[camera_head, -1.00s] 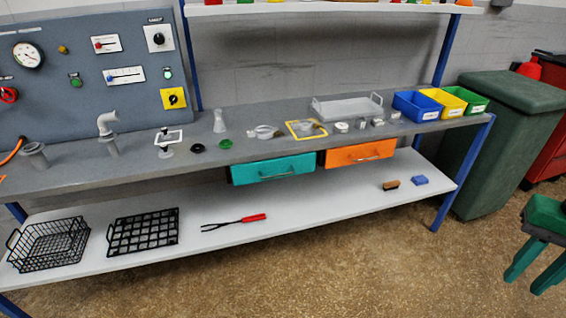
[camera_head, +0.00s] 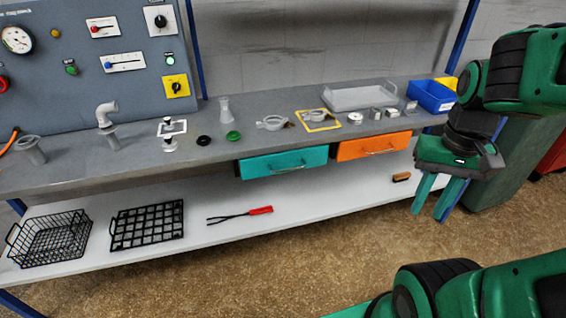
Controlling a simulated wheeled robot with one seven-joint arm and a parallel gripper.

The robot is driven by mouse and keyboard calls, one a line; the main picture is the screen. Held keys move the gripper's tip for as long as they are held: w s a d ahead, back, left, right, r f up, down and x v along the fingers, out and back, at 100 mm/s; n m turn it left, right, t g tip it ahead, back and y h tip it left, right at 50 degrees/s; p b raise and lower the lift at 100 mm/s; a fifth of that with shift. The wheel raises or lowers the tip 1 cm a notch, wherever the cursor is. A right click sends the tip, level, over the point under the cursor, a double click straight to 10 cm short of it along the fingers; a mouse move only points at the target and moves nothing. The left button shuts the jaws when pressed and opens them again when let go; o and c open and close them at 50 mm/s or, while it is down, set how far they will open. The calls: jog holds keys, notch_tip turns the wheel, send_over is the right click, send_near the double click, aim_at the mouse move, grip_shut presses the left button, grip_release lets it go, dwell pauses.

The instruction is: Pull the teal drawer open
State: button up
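The teal drawer (camera_head: 283,162) hangs under the front edge of the grey workbench, left of an orange drawer. It looks closed, with a thin bar handle (camera_head: 289,170) on its front. My gripper (camera_head: 431,198) is at the right of the view, in front of the bench, with its two green fingers pointing down. The fingers are apart with a gap between them, and nothing shows between them. My gripper is well to the right of the teal drawer and does not touch it.
The orange drawer (camera_head: 374,146) sits between the teal drawer and my gripper. The lower shelf (camera_head: 310,203) holds wire baskets, a red-handled fork (camera_head: 240,215) and a brush (camera_head: 401,177). Clamps and small parts lie on the benchtop (camera_head: 80,163). The floor before the drawers is clear.

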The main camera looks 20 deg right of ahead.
jog(key=n+t, duration=0.2)
jog(key=n, duration=2.2)
send_over(292, 163)
jog(key=s+a, duration=0.2)
jog(key=s, duration=0.4)
notch_tip(292, 163, down, 5)
jog(key=f, duration=0.3)
jog(key=w+f, duration=0.1)
jog(key=f, duration=0.3)
jog(key=w+f, duration=0.1)
jog(key=f, duration=0.2)
jog(key=shift+d+f, duration=0.3)
jog(key=shift+d, duration=0.05)
grip_shut()
